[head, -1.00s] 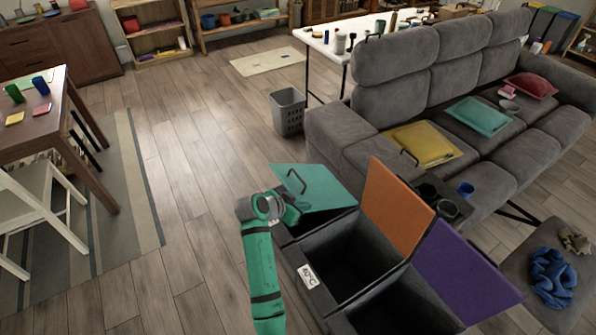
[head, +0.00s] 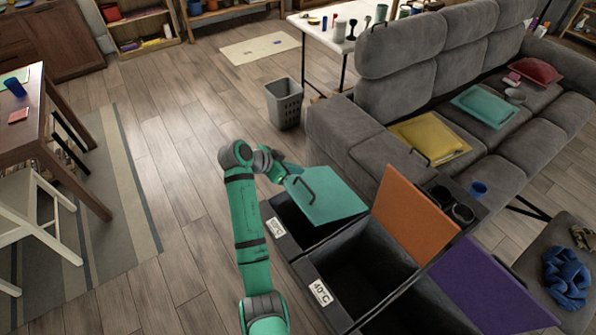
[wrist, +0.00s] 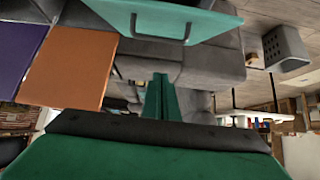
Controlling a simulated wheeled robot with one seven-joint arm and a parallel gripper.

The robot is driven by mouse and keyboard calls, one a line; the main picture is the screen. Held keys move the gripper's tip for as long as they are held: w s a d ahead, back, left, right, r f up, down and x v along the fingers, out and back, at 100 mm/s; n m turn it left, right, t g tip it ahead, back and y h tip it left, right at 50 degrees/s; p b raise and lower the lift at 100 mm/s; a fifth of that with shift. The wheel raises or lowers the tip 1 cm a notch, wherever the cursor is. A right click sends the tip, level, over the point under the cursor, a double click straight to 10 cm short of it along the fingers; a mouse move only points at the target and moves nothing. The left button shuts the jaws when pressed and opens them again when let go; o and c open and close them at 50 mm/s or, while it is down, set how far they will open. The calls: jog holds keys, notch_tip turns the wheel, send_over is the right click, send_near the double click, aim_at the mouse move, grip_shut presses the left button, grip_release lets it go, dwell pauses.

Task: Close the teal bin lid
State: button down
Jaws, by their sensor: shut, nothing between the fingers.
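The teal bin lid (head: 335,200) stands part-way open, tilted over the leftmost compartment of the dark bin (head: 285,245), with a dark handle on its face. The dark inside of that compartment shows below the lid. In the wrist view the teal lid (wrist: 215,22) spans the top, with its handle. My gripper (head: 291,171) is at the lid's upper left edge in the head view, its tips partly hidden there. In the wrist view my gripper (wrist: 160,88) is shut and empty, below the lid in the picture. I cannot tell whether it touches the lid.
The orange lid (head: 415,220) and purple lid (head: 490,285) stand open to the right. The grey sofa (head: 340,135) is close behind the bin. A grey basket (head: 284,105) stands on the floor beyond.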

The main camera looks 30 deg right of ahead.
aim_at(306, 186)
jog(key=d+f, duration=0.1)
jog(key=f, duration=0.1)
jog(key=d+f, duration=0.2)
jog(key=f, duration=0.1)
jog(key=d+f, duration=0.1)
jog(key=f, duration=0.1)
jog(key=shift+s+d+f, duration=0.2)
jog(key=shift+d+f, duration=0.2)
jog(key=shift+a+f, duration=0.3)
jog(key=shift+a, duration=0.2)
